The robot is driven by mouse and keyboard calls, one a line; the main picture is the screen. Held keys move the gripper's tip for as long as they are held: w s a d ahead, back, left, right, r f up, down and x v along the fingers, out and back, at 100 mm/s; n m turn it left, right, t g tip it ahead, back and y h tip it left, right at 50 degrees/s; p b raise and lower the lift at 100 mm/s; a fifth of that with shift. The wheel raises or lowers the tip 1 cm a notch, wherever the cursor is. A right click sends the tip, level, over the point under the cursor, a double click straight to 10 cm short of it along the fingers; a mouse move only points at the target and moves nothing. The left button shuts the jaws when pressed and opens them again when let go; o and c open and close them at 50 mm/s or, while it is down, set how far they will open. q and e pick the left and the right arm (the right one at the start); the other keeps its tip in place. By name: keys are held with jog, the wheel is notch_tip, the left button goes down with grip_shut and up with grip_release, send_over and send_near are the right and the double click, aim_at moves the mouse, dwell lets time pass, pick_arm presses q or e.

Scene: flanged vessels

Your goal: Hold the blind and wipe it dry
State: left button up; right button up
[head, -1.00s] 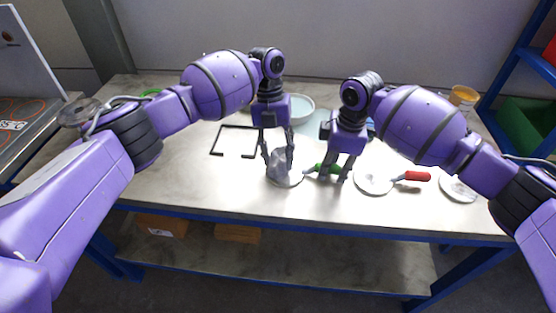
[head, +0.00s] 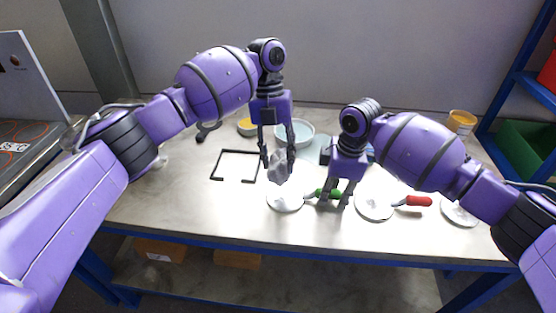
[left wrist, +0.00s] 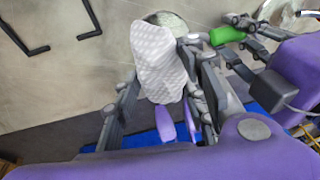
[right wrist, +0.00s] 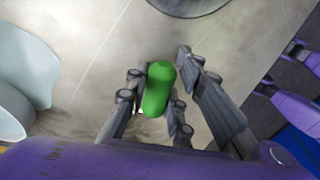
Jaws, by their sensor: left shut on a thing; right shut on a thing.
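The blind is a pale round disc (head: 284,201) with a green handle (head: 327,194), lying flat on the bench. My right gripper (head: 337,204) is shut on the green handle, which also shows between its fingers in the right wrist view (right wrist: 158,88). My left gripper (head: 278,175) is shut on a crumpled grey-white cloth (head: 280,166), which hangs just above the disc in the head view. In the left wrist view the patterned cloth (left wrist: 157,60) covers part of the disc (left wrist: 168,20).
A second disc (head: 373,206) with a red handle (head: 416,201) lies to the right, and another disc (head: 460,213) beyond it. A black open frame (head: 235,152) lies left. A bowl (head: 298,130) stands behind the left gripper; a yellow tub (head: 461,122) stands back right.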

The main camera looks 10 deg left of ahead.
dwell(0.3)
jog(key=o, duration=1.1)
notch_tip(320, 180, up, 12)
jog(key=d, duration=0.1)
